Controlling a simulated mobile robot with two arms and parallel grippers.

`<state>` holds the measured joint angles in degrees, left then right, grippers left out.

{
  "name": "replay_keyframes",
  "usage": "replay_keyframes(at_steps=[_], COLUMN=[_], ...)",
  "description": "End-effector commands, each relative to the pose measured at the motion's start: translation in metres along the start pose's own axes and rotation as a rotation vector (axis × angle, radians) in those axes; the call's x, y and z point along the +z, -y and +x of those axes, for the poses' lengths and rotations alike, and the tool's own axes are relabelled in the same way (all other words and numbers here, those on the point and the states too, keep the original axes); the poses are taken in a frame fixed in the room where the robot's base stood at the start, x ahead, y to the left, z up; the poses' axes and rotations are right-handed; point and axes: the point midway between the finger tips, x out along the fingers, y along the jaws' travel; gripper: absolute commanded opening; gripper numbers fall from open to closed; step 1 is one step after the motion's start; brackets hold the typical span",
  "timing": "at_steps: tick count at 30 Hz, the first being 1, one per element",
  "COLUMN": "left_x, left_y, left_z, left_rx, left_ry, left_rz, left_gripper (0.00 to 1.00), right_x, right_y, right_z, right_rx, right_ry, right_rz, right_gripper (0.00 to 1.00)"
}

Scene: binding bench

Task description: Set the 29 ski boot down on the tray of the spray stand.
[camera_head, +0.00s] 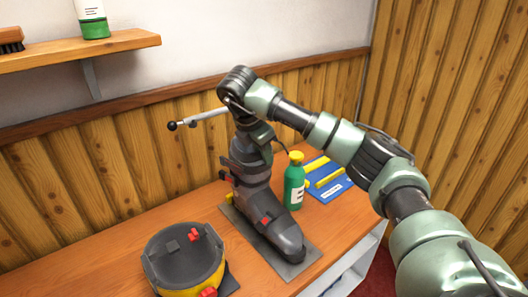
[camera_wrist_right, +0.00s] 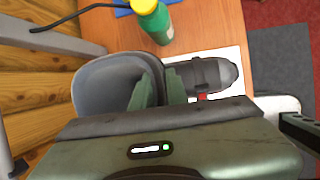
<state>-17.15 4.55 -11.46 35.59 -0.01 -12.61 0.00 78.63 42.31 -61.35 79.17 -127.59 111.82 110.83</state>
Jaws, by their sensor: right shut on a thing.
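A dark grey ski boot (camera_head: 256,198) with red buckle parts stands upright at the middle of the bench; no number on it is readable. It is over a flat grey plate (camera_head: 290,273), which looks like the tray; whether the sole touches it I cannot tell. In the right wrist view the boot's open cuff (camera_wrist_right: 98,88) and its toe (camera_wrist_right: 222,73) show above a pale plate (camera_wrist_right: 243,58). My right gripper (camera_wrist_right: 160,86) is shut on the ski boot at the cuff edge. My left gripper is not in view.
A green bottle with a yellow cap (camera_head: 294,184) stands close beside the boot. Behind it lies a blue mat (camera_head: 340,188) with yellow sticks. A round dark and yellow object (camera_head: 185,262) stands front left. A metal rod with a black ball (camera_head: 172,125) sticks out behind.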

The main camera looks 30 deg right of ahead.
Motion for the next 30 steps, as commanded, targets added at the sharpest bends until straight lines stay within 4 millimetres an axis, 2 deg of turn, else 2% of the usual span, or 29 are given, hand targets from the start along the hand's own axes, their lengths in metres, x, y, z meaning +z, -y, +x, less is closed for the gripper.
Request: replay_keyframes(at_steps=[3,30], left_x=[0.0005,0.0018], left_y=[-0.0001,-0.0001], left_z=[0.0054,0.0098], left_rx=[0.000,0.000], left_ry=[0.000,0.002], left_rz=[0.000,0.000], left_gripper=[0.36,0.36], right_x=[-0.0011,-0.0033], right_y=[-0.0006,0.0000], right_z=[0.0033,0.0085], right_rx=[0.007,0.007], right_ry=[0.001,0.000], right_rz=[0.004,0.004], right_gripper=[0.00,0.00])
